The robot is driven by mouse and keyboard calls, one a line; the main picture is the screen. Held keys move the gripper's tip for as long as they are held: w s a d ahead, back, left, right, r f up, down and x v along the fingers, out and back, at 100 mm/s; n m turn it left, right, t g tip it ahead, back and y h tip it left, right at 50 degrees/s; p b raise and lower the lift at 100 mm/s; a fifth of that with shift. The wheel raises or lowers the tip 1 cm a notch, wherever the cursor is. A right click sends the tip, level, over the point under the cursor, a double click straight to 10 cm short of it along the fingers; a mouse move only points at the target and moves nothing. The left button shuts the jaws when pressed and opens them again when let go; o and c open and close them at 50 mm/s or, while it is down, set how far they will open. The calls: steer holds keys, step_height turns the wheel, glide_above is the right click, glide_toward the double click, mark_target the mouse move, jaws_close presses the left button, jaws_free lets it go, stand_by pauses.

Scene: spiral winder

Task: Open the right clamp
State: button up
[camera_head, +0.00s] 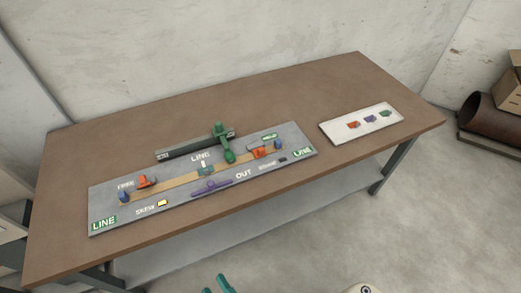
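The right clamp (259,152) is a small orange piece near the right end of a grey board (108,207) on the brown table. A grey part and a green label sit beside it. Its lever is too small to tell whether it is open or shut. A similar orange left clamp (146,181) is near the board's left end. A tan strip (180,179) runs between the two ends.
A green lever (229,155) stands mid-board by a dark bar (183,149). A purple handle (211,187) lies at the front. Blue posts (278,144) mark the strip's ends. A white panel (338,129) with small coloured pieces lies right. The brown table (330,88) is otherwise clear.

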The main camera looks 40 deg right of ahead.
mark_target(262, 151)
steer(key=w+d+n, duration=0.6)
steer(key=d+n, duration=0.1)
steer(key=d, duration=0.1)
steer(key=w+d+n+t+h, duration=0.1)
steer(key=w+d+n, duration=0.5)
steer(key=d+n, duration=0.2)
steer(key=w+d+f+n+h, duration=0.1)
steer(key=w+d+n, duration=0.5)
steer(key=d, duration=0.3)
steer(key=shift+w+d+n, duration=0.15)
steer(key=shift+w+n, duration=0.1)
steer(key=shift+n, duration=0.55)
steer(key=d+n, duration=0.1)
steer(key=d, duration=0.3)
steer(key=d+n+g+h, duration=0.1)
steer(key=d+n, duration=0.1)
steer(key=d, duration=0.2)
steer(key=d+n, duration=0.1)
steer(key=d, duration=0.3)
steer(key=shift+f+g+h, duration=0.3)
steer(key=shift+f+h, duration=0.05)
steer(key=shift+h, duration=0.05)
steer(key=x, duration=1)
steer(key=shift+w, duration=0.35)
steer(key=shift+c, duration=0.2)
jaws_close()
